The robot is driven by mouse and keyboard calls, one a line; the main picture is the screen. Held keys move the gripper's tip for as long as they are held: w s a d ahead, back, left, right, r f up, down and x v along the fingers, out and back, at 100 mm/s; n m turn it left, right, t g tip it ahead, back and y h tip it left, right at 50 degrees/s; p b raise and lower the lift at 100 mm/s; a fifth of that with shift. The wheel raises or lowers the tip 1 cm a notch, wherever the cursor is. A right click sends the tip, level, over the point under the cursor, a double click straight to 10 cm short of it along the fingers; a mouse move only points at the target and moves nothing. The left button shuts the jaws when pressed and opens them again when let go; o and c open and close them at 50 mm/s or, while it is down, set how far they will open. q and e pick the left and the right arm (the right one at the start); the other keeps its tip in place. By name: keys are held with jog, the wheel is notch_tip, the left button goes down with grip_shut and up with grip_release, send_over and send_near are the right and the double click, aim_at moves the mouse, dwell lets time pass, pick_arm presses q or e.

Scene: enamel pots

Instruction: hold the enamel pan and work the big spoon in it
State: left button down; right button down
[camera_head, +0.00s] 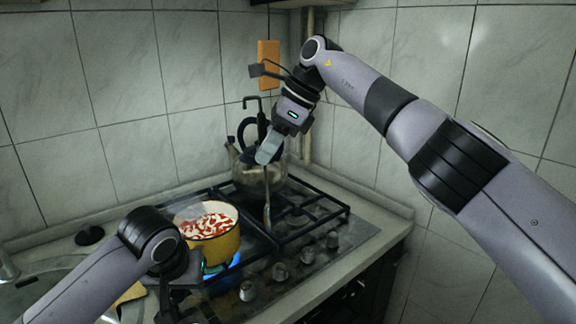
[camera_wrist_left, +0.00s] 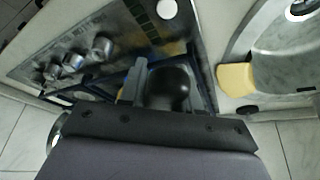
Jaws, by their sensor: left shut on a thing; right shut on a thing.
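The yellow enamel pan (camera_head: 222,247), with red and white food in it, stands on the stove over a blue flame. My left gripper (camera_head: 185,282) is at its near side, and the pan handle is mostly hidden there in the head view. In the left wrist view a dark rounded handle (camera_wrist_left: 168,88) sits at the jaws, shut on it. My right gripper (camera_head: 268,148) is shut on the big spoon (camera_head: 267,202). The spoon hangs about upright, hooked end up, to the right of the pan and apart from it.
A kettle (camera_head: 260,174) with a dark handle stands at the back of the stove (camera_head: 330,243). Several knobs line the stove's front. A sink (camera_head: 40,285) is at the left, with a yellow item (camera_wrist_left: 236,78) by it. Tiled walls close off the back and right.

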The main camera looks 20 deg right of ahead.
jog(key=w+a+m, duration=0.1)
jog(key=w+a+r+m+t, duration=0.1)
jog(key=shift+w+a+r, duration=0.1)
jog(key=shift+a+r, duration=0.1)
jog(key=shift+a, duration=0.2)
jog(key=shift+a+r, duration=0.1)
jog(key=shift+a, duration=0.1)
jog(key=shift+w+a+r+m+t, duration=1.5)
jog(key=shift+a+r+m+t, duration=0.45)
jog(key=shift+a+m, duration=1.05)
notch_tip(320, 180, down, 12)
jog(key=shift+a, duration=0.25)
